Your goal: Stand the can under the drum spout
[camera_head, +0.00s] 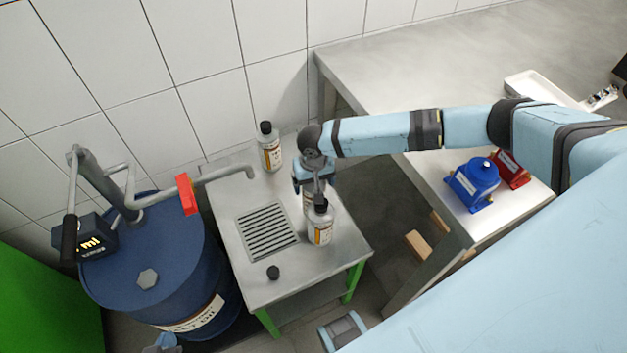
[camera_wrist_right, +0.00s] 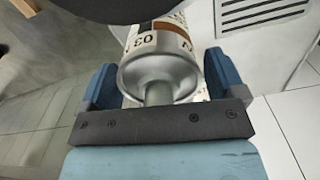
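The drum spout (camera_head: 240,172) ends over the steel bench, above and behind its drain grate (camera_head: 268,232). My right gripper (camera_head: 311,190) points down over the bench, right of the grate. An uncapped silver can is between its fingers (camera_wrist_right: 162,85), neck toward the palm, in the right wrist view (camera_wrist_right: 160,60). In the head view the gripper and a capped can (camera_head: 320,224) in front mostly hide it. The fingers sit close to both its sides; firm contact is unclear. My left gripper (camera_head: 166,343) is barely in view at the bottom edge, its fingers unclear.
Another capped can (camera_head: 270,147) stands at the back of the bench near the spout. A black cap (camera_head: 273,272) lies at the front. The blue drum (camera_head: 165,260) stands left. A grey table (camera_head: 430,60) holds blue and red pumps (camera_head: 474,182). The grate is clear.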

